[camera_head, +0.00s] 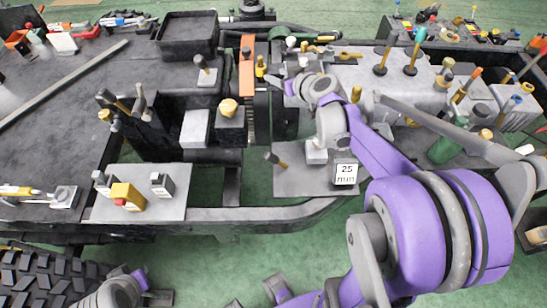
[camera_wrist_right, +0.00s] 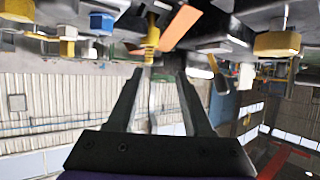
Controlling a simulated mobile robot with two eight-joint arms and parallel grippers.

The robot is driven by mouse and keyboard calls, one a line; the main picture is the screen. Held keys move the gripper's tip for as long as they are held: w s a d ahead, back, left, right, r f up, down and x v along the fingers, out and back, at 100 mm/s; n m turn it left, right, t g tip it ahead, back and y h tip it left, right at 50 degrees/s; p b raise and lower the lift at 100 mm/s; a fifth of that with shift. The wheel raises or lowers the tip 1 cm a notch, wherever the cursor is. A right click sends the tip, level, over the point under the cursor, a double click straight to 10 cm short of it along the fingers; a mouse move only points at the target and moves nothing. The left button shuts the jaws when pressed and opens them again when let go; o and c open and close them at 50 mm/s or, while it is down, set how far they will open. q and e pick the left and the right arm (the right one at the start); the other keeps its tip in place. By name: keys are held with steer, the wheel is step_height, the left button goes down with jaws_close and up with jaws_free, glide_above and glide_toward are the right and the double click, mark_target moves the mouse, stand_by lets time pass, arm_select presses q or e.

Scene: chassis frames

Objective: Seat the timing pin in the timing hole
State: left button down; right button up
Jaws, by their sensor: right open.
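A yellow pin with a ribbed shaft, likely the timing pin (camera_head: 261,66), stands upright beside an orange bar on the dark engine block. The yellow pin (camera_wrist_right: 151,40) also shows in the right wrist view, just beyond the fingertips and slightly left of the middle of the gap. My right gripper (camera_wrist_right: 160,73) is open, with nothing between its fingers. In the head view the right wrist is to the right of the pin, and its fingers are hard to make out. I cannot pick out the timing hole. My left gripper (camera_head: 155,297) shows only in part at the bottom left.
The orange bar (camera_head: 247,65) stands close to the pin. A black tray (camera_head: 187,35) is at the back left. A plate marked 25 mm (camera_head: 345,174) lies in front. Several knobs and tools crowd the grey block (camera_head: 400,95) at the right. Green floor shows below the frame rail.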

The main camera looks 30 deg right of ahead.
steer(key=s+a+f+g+y, duration=0.2)
steer(key=s+a, duration=0.3)
steer(key=a, duration=0.5)
steer(key=s+a+f+g+h, duration=0.1)
steer(key=s+a+f+g, duration=0.2)
steer(key=s, duration=0.7)
steer(key=s+a+f+g+h, duration=0.1)
steer(key=s+a+f+g, duration=0.2)
steer(key=s, duration=0.8)
step_height(320, 180, down, 3)
steer(key=a, duration=0.3)
steer(key=shift+s+r, duration=0.2)
steer(key=shift+w+r+p, duration=0.25)
steer(key=shift+r+p, duration=0.5)
steer(key=shift+r, duration=0.25)
steer(key=shift+w, duration=0.1)
steer(key=shift+c, duration=0.2)
